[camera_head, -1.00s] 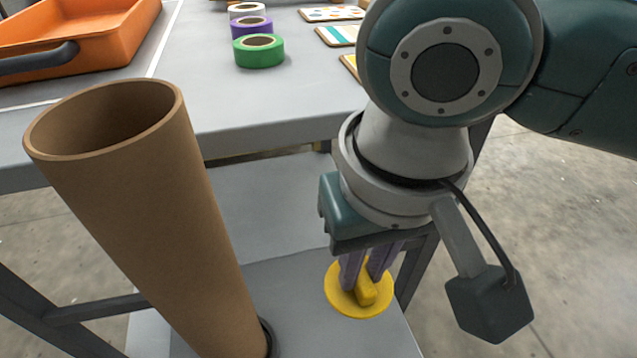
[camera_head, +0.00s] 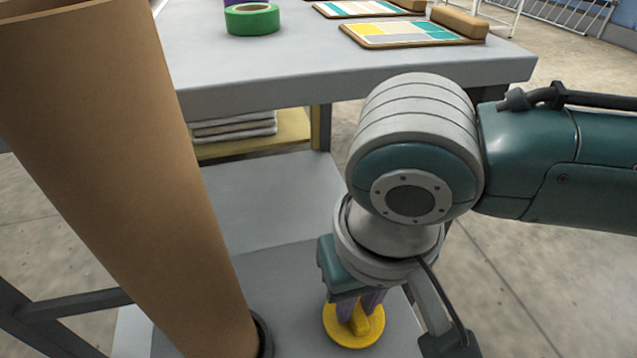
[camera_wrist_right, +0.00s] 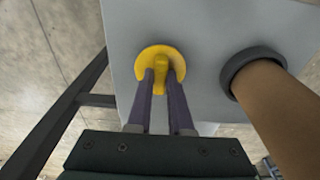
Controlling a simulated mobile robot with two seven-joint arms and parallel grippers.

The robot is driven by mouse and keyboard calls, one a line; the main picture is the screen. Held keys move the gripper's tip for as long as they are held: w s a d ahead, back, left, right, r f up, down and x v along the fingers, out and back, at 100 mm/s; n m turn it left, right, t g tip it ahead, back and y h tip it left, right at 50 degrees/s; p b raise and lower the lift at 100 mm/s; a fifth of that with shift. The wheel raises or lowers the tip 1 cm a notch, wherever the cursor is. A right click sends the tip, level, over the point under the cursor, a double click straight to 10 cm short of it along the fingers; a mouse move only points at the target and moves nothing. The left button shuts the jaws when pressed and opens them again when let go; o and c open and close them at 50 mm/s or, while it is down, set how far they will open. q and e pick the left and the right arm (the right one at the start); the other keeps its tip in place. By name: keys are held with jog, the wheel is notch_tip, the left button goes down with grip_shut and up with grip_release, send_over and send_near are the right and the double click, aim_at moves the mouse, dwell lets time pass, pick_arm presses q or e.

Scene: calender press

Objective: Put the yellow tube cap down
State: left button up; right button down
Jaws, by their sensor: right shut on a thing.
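The yellow tube cap (camera_head: 354,329) is a flat round disc with a raised grip bar. My right gripper (camera_head: 358,308) points down and is shut on the bar, with the disc below the fingertips. The cap is over the grey lower shelf (camera_head: 290,290), to the right of the tube; I cannot tell whether it touches the shelf. The cap also shows in the right wrist view (camera_wrist_right: 160,62), between the purple fingers of my right gripper (camera_wrist_right: 161,84). My left gripper is not in view.
A tall brown cardboard tube (camera_head: 130,170) stands in a dark ring (camera_wrist_right: 252,62) left of the cap. The grey table (camera_head: 300,70) behind holds green tape (camera_head: 252,20) and colour-sample boards (camera_head: 410,33). Bare shelf surrounds the cap on its tube side.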

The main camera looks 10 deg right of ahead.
aim_at(360, 320)
jog(key=c, duration=0.8)
grip_release()
notch_tip(360, 320, up, 11)
jog(key=s+p, duration=0.1)
jog(key=p, duration=0.5)
jog(key=s+a+r+n+y, duration=0.2)
jog(key=s+a+y, duration=0.1)
jog(key=s+a, duration=0.15)
jog(key=s+d+h, duration=0.1)
jog(key=s+d, duration=0.1)
jog(key=d, duration=0.2)
jog(key=s+d+f+t+h, duration=0.1)
jog(key=s+d, duration=0.1)
jog(key=d, duration=0.3)
jog(key=s+d+t, duration=0.1)
jog(key=s+d, duration=0.1)
jog(key=d, duration=0.3)
jog(key=shift+s+f+h, duration=0.2)
jog(key=shift+s+h, duration=0.1)
jog(key=shift+h, duration=0.1)
jog(key=shift+p, duration=0.3)
